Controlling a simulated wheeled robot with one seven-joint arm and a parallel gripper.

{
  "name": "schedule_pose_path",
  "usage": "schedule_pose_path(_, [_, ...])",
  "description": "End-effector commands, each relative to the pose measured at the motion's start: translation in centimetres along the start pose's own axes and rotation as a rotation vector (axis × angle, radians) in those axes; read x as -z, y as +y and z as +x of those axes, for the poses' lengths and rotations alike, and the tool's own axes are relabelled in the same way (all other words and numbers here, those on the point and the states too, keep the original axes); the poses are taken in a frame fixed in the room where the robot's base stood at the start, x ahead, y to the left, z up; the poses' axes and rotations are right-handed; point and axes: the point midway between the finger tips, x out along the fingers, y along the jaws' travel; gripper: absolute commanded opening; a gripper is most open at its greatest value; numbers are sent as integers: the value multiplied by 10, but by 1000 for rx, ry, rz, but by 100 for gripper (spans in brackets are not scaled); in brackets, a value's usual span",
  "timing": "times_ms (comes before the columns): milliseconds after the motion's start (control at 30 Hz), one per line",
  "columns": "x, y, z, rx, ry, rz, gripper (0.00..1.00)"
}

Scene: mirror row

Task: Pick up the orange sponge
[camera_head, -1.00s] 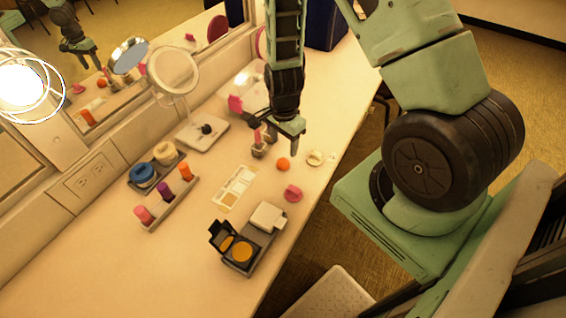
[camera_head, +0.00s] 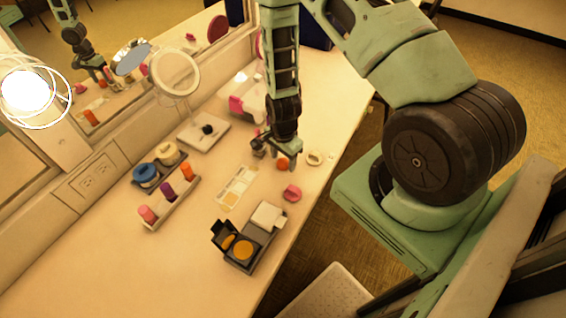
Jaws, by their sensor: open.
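The orange sponge (camera_head: 282,164) is a small round ball on the counter, right of the middle of the picture. My gripper (camera_head: 275,160) points down over the counter at the sponge. One finger shows to the left of the sponge and the other close by its right side. The jaws are open. The upper part of the sponge is partly covered by my gripper, and I cannot tell whether the fingers touch it.
A pink sponge (camera_head: 292,193) and a pale round item (camera_head: 315,158) lie close by. A white palette (camera_head: 238,186), a tray with compacts (camera_head: 245,247), a lipstick holder (camera_head: 172,206) and a round mirror (camera_head: 175,72) stand on the counter (camera_head: 150,280). Its front left is clear.

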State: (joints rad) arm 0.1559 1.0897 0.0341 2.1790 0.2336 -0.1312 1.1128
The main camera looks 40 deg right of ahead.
Motion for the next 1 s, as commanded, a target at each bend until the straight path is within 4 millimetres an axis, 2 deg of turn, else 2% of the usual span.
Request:
schedule_pose_path(67, [0, 0, 0, 0, 0, 0, 57])
schedule_pose_path(233, [0, 0, 0, 0, 0, 0, 13])
schedule_pose_path(267, [0, 0, 0, 0, 0, 0, 10])
schedule_pose_path(733, [0, 0, -4, 0, 0, -1, 9])
schedule_pose_path(867, [0, -1, -14, 2, 1, -1, 9])
schedule_pose_path(1000, [0, -2, -34, 4, 1, -2, 9])
